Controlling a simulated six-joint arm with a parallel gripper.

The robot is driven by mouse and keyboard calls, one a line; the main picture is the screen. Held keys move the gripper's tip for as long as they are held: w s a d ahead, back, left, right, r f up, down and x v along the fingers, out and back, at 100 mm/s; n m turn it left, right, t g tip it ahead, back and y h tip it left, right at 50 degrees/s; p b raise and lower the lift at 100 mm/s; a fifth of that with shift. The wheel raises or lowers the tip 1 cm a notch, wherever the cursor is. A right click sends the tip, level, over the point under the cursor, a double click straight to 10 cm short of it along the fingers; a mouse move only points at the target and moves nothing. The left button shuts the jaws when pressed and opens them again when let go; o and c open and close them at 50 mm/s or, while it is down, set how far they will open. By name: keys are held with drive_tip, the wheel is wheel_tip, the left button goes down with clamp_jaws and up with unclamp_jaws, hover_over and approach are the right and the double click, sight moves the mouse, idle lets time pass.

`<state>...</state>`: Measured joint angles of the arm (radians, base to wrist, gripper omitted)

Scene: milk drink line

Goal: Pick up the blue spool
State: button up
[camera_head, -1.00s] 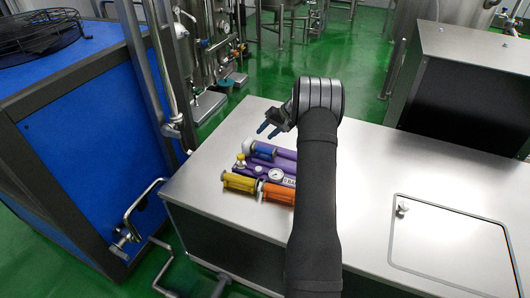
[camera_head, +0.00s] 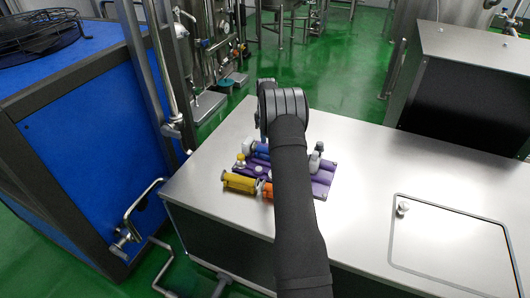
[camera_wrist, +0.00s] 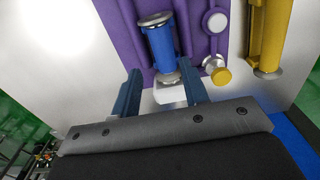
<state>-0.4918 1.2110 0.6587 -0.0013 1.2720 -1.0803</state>
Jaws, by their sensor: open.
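The blue spool (camera_wrist: 160,45) is a blue cylinder with metallic end caps. It lies on a purple tray (camera_wrist: 121,15), in the upper middle of the wrist view. In the head view the blue spool (camera_head: 261,147) shows at the tray's far left, partly hidden by my arm. My gripper (camera_wrist: 160,82) is open in the wrist view, its two blue fingers apart. The near end of the spool shows between the fingertips, and I cannot tell whether they touch it. In the head view the fingers are hidden behind my wrist.
A yellow spool (camera_head: 239,183) and an orange spool (camera_head: 266,191) lie at the near side of the purple tray. A yellow-capped fitting (camera_wrist: 220,74) stands close to the blue spool. Small grey bottles (camera_head: 316,159) stand on the tray's right.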

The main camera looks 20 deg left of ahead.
wheel_tip(320, 180, down, 4)
drive_tip(key=shift+f, duration=0.15)
drive_tip(key=f, duration=0.5)
drive_tip(key=shift+s+a+f, duration=0.1)
drive_tip(key=shift+s+a, duration=0.05)
drive_tip(key=shift+a, duration=0.05)
clamp_jaws()
